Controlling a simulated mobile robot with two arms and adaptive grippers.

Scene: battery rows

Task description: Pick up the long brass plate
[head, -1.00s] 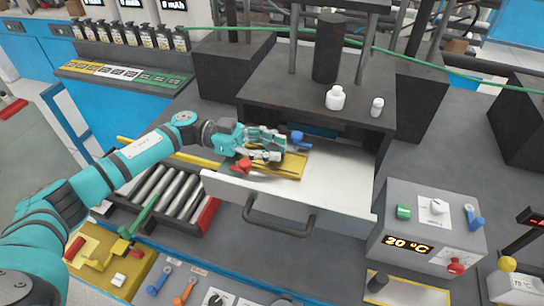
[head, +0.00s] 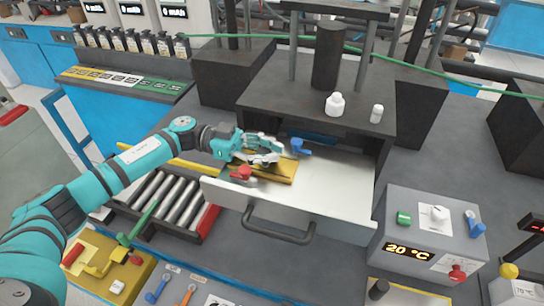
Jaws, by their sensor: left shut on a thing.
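The long brass plate (head: 284,174) is a flat golden piece over the white drawer (head: 340,196), which is pulled out below a dark press-like block. My left gripper (head: 276,154) is over the drawer's left half, shut on the brass plate, and hides part of its upper side. I cannot tell clearly whether the plate is clear of the drawer floor. A red knob (head: 242,173) is at the plate's left end and a blue knob (head: 300,146) is just beyond its right end. My right gripper is not in view.
The drawer's handle (head: 278,232) faces the front. Metal rollers (head: 170,200) lie left of the drawer. A grey box with a "20 °C" display (head: 409,250) stands to the right. White bottles (head: 335,104) stand on the dark block. The drawer's right half is bare.

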